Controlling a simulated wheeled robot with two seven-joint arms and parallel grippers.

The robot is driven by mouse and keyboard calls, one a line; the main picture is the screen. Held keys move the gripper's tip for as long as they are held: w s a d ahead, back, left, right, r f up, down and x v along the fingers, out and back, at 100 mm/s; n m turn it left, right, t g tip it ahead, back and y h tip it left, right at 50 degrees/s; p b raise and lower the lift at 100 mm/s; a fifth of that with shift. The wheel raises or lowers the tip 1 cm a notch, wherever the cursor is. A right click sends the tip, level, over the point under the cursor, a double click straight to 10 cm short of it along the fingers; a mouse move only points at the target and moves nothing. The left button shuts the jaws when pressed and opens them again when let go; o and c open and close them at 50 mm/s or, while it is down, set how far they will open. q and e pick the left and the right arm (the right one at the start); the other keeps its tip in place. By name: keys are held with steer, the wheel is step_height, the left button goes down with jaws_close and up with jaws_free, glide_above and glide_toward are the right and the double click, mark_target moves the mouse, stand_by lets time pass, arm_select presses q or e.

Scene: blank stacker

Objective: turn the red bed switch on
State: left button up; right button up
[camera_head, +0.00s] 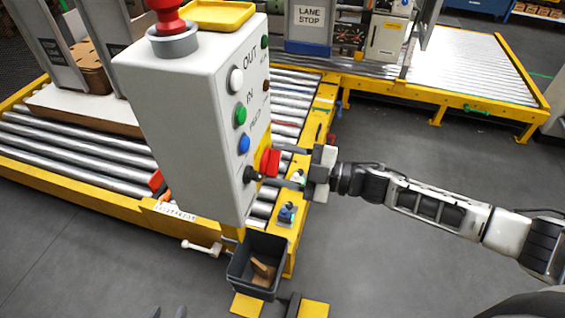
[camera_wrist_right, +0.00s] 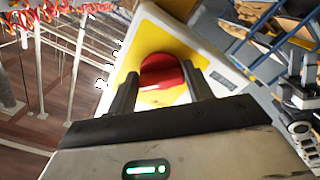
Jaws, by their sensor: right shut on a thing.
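The red bed switch (camera_head: 270,161) is a knob on a yellow plate, low on the side of the white control box (camera_head: 175,120). It also shows in the right wrist view (camera_wrist_right: 162,70), between the two dark fingers. My right gripper (camera_head: 280,167) reaches in from the right, its fingers closed around the knob from either side.
The box also carries white, green (camera_head: 240,115) and blue (camera_head: 244,144) buttons, a black knob (camera_head: 251,174) and a red mushroom button (camera_head: 167,15) on top. A roller conveyor (camera_head: 75,150) with yellow rails runs behind. A dark bin (camera_head: 241,270) hangs below.

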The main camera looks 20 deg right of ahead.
steer(key=o, duration=1)
steer(key=b+v, duration=0.2)
steer(key=v, duration=1.4)
steer(key=s+a+f+m+h, duration=0.3)
steer(key=a+f+m+h, duration=0.1)
steer(key=f+m, duration=0.1)
steer(key=s+a+f+m+h, duration=0.3)
steer(key=a+f+m+h, duration=0.1)
steer(key=f+m, duration=0.1)
steer(key=s+a+f+m+h, duration=0.3)
steer(key=a+f+m+h, duration=0.1)
steer(key=f+m, duration=0.2)
steer(key=shift+a+m, duration=0.25)
steer(key=shift+m, duration=0.45)
